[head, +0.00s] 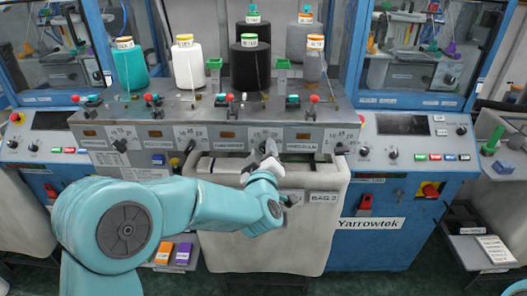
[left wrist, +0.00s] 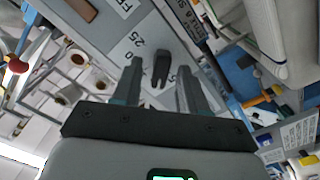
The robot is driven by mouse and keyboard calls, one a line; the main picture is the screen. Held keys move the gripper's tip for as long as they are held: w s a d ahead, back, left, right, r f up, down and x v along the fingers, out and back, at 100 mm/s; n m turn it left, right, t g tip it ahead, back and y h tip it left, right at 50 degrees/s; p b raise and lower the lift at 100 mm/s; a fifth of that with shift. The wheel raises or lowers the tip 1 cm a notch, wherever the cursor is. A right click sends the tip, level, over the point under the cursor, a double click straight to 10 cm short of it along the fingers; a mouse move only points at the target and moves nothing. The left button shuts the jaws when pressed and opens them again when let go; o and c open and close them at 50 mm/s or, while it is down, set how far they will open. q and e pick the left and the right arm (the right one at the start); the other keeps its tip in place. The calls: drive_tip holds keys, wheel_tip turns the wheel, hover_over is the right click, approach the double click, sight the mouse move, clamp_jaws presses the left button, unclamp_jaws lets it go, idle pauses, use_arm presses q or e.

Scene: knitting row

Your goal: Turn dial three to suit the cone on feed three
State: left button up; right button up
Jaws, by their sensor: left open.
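My left gripper (head: 268,157) reaches the front panel at the third dial position from the left. In the left wrist view its two fingers (left wrist: 159,66) are apart. A dark dial (left wrist: 161,68) shows between the fingers, on a grey plate with printed numbers, including 25. I cannot tell whether the fingers touch it. In the head view this dial is mostly hidden by my gripper. A black cone (head: 250,67) with a green top stands third from the left in the front row. My right gripper is not in view.
Other dials (head: 121,145) (head: 340,149) sit along the same panel. Front cones are teal (head: 130,68), white (head: 187,66) and grey (head: 313,66). Red-knobbed levers (head: 229,98) stick out above the panel. A pale bin (head: 325,215) marked BAG 2 stands below.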

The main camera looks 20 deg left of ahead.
use_arm(q)
clamp_jaws()
drive_tip(key=shift+m, duration=0.4)
drive_tip(key=m, duration=0.2)
drive_tip(key=shift+m, duration=0.4)
drive_tip(key=shift+d+m, duration=0.15)
drive_tip(key=shift+m, duration=1.85)
unclamp_jaws()
